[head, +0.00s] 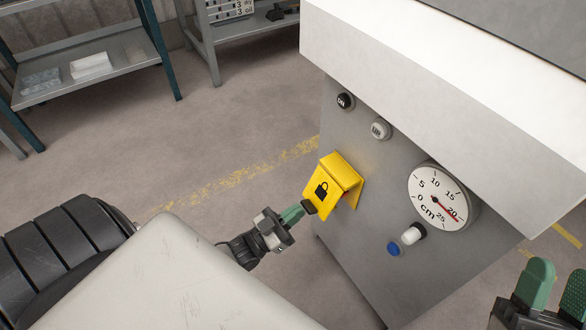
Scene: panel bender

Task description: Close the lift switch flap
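The lift switch flap (322,191) is a yellow cover with a black padlock sign on the front panel of the grey machine. It stands tilted out from the panel, with its lower edge away from it. My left gripper (304,209), with green fingers and a dark tip, is at the flap's lower edge. Its fingers look together with nothing between them; whether the tip touches the flap is unclear. My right gripper (553,287) is in the lower right corner, fingers apart and empty, partly cut off by the frame.
The panel (372,225) carries a black ON button (345,101), a grey UP button (380,128), a round cm gauge (437,197), and a white knob (411,236) by a blue button (393,249). A white ledge (430,95) overhangs it. Shelves (85,65) stand behind at left.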

